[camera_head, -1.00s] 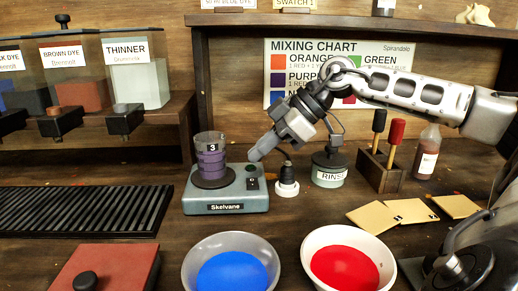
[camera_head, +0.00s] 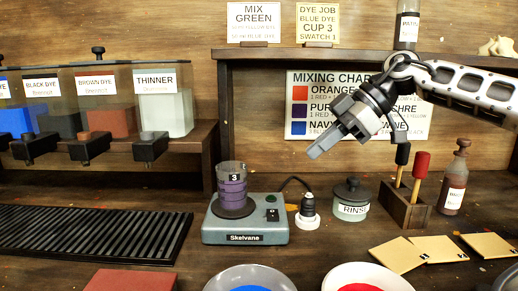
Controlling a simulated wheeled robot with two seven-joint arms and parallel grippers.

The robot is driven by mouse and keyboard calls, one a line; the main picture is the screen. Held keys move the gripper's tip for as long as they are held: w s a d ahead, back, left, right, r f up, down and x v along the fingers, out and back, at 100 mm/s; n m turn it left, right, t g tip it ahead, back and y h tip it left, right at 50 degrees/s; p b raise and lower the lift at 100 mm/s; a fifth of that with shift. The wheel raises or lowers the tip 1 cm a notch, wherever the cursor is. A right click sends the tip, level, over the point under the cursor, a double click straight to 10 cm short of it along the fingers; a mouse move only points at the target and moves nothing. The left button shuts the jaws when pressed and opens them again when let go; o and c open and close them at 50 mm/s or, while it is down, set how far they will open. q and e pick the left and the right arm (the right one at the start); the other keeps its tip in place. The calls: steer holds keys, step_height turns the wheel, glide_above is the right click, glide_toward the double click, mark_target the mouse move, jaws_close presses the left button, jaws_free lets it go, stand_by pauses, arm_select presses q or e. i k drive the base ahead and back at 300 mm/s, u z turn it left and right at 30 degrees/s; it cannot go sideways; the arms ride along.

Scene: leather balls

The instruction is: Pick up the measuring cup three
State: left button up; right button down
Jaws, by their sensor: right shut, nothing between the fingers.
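The measuring cup three (camera_head: 232,190) is a clear cup with a black "3" label and purple contents. It stands upright on the round dark plate of the grey Skelvane device (camera_head: 246,228), left of the middle. My right gripper (camera_head: 318,152) is shut and empty. It hangs in the air above and to the right of the cup, in front of the mixing chart, apart from the cup. My left gripper is not in view.
A small black-and-white plug-like object (camera_head: 308,212), a rinse jar (camera_head: 351,199) and a wooden brush holder (camera_head: 405,207) stand right of the device. Bowls of blue (camera_head: 250,279) and red dye (camera_head: 366,280) sit in front. A dark slatted rack (camera_head: 95,232) lies left.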

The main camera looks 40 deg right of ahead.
mark_target(231, 176)
steer(key=k, duration=1.5)
